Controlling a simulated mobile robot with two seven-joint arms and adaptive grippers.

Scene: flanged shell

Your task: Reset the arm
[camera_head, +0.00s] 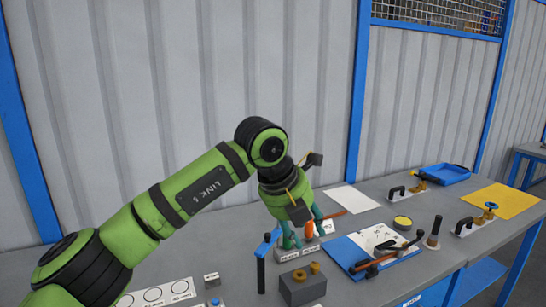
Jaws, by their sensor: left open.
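My green left arm (190,197) comes in from the lower left and reaches over the near part of the workbench. My left gripper (306,186) is at its end, above the bench and partly hidden by my own wrist. Its jaws are open, and nothing shows between them. It hangs over a grey rack (299,250) with several teal- and orange-handled tools, and hides part of them. My right gripper is not in view.
The grey workbench (380,287) holds a grey block (302,288), a blue board (345,254) with tools and paper, a blue tray (447,174), a yellow mat (503,201) and black-handled clamps. A corrugated wall (430,110) stands behind. Space above the bench's right side is clear.

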